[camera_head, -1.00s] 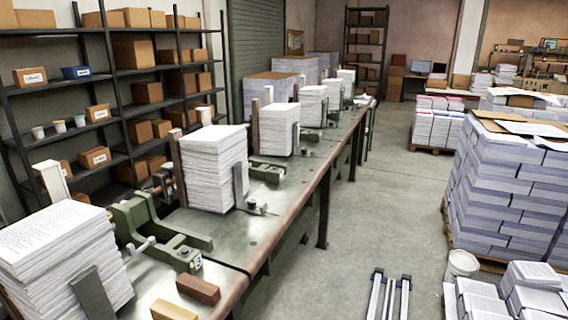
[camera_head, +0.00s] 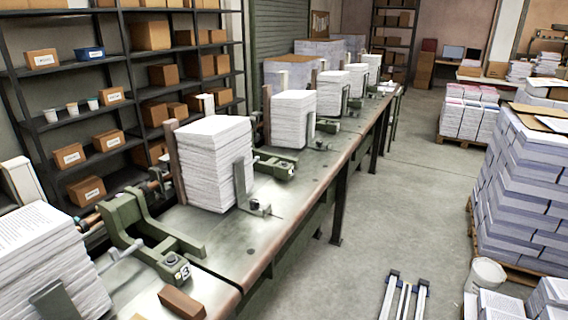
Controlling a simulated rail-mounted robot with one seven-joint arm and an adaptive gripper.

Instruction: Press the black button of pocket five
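My gripper is not in view. A long metal bench (camera_head: 235,250) runs from the lower left to the back centre, with a row of paper stacks and green fixtures. The nearest full fixture (camera_head: 125,215) has a block with a dark round button (camera_head: 171,258) on top and a plate (camera_head: 183,272) that seems to read 3. The fixture beyond it (camera_head: 275,165) also has a small dark spot on its end block, but its number is too small to read. Fixtures farther back are small and partly hidden by paper stacks (camera_head: 215,165). I cannot tell which is pocket five.
A brown block (camera_head: 182,303) lies on the bench's near end. Metal rails (camera_head: 405,297) lie on the floor at the bottom. A white bucket (camera_head: 487,275) and tall paper pallets (camera_head: 530,190) stand at right. The aisle floor (camera_head: 400,190) between is clear. Shelves (camera_head: 60,120) line the left.

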